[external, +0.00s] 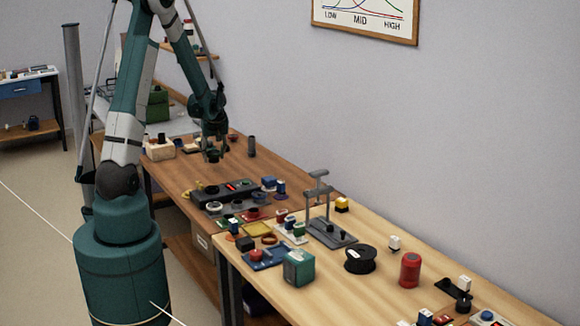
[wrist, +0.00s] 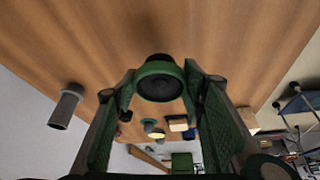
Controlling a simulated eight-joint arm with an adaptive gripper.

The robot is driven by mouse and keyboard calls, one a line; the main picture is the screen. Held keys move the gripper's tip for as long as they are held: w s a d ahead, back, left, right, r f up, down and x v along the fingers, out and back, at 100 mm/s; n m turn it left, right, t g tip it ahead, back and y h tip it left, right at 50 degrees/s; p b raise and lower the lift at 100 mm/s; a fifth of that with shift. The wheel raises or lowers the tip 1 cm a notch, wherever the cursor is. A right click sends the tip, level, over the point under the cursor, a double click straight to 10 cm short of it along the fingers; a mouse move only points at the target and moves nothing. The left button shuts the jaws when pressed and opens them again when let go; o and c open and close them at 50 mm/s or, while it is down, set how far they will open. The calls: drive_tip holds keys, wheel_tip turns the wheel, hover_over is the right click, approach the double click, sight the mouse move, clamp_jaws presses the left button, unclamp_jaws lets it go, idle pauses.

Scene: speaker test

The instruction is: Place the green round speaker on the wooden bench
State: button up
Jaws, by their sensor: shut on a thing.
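The green round speaker (wrist: 160,82), with a dark round face, is between the fingertips of my gripper (wrist: 162,92) in the wrist view. My gripper is shut on it. In the external view my gripper (external: 213,154) points down over the far part of the brown wooden bench (external: 185,182); the speaker is too small and dark there to make out clearly. The bench's wood grain (wrist: 235,40) fills much of the wrist view beyond the speaker. I cannot tell whether the speaker touches the bench.
A grey cylinder (external: 252,146) stands right of my gripper; it also shows in the wrist view (wrist: 66,105). A white box (external: 160,149) is to the left. A black panel (external: 224,193) and several small parts lie nearer. A paler bench (external: 330,292) holds a red cylinder (external: 410,270).

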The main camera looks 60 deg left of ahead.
sight(214, 161)
drive_tip(key=shift+f+b, duration=0.4)
drive_tip(key=shift+f, duration=1.5)
drive_tip(key=shift+f, duration=0.15)
drive_tip(key=o, duration=1.1)
drive_tip(key=shift+r, duration=0.2)
drive_tip(key=shift+p+v, duration=1.05)
drive_tip(key=shift+v, duration=4.95)
drive_tip(key=shift+s, duration=0.1)
drive_tip(key=shift+d, duration=0.1)
